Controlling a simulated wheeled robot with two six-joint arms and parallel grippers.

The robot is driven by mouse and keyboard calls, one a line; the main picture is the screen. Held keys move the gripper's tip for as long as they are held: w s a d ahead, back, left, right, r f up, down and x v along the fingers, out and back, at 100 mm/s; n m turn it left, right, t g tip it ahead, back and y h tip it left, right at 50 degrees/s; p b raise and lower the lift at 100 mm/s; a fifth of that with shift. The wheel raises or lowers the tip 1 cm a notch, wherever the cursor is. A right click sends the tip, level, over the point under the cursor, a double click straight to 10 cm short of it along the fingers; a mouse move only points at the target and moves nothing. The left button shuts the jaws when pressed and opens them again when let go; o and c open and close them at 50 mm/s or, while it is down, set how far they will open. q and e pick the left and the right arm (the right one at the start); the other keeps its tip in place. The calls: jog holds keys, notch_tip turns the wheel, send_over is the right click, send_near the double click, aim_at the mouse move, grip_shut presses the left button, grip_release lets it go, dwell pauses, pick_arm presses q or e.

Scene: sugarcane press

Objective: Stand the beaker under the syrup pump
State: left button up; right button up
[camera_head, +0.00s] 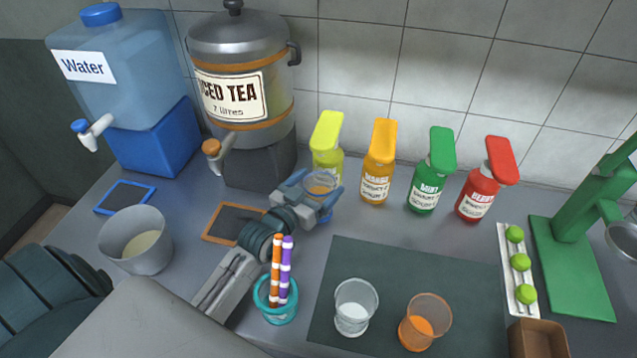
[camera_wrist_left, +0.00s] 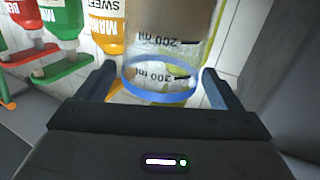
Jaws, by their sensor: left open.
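The beaker (camera_head: 321,183) is clear and stands just in front of the yellow-green syrup pump bottle (camera_head: 327,140). In the left wrist view the beaker (camera_wrist_left: 160,45) shows ml markings and a blue ring around its near end. My left gripper (camera_head: 318,196) is open, with one finger on each side of the beaker; a gap shows on at least one side in the wrist view. The gripper hides the beaker's lower part in the head view, so I cannot tell exactly how it sits under the nozzle. My right gripper is not in view.
Orange (camera_head: 378,165), green (camera_head: 432,175) and red (camera_head: 487,185) pump bottles stand to the right. A teal cup with straws (camera_head: 277,300) is close to my left arm. The iced tea urn (camera_head: 240,60) stands behind left. A dark mat (camera_head: 400,262) with two glasses lies in front.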

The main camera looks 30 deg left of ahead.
pick_arm(q)
jog(key=s+p, duration=0.1)
jog(key=s, duration=0.5)
jog(key=shift+s+a, duration=0.35)
jog(key=shift+a, duration=0.1)
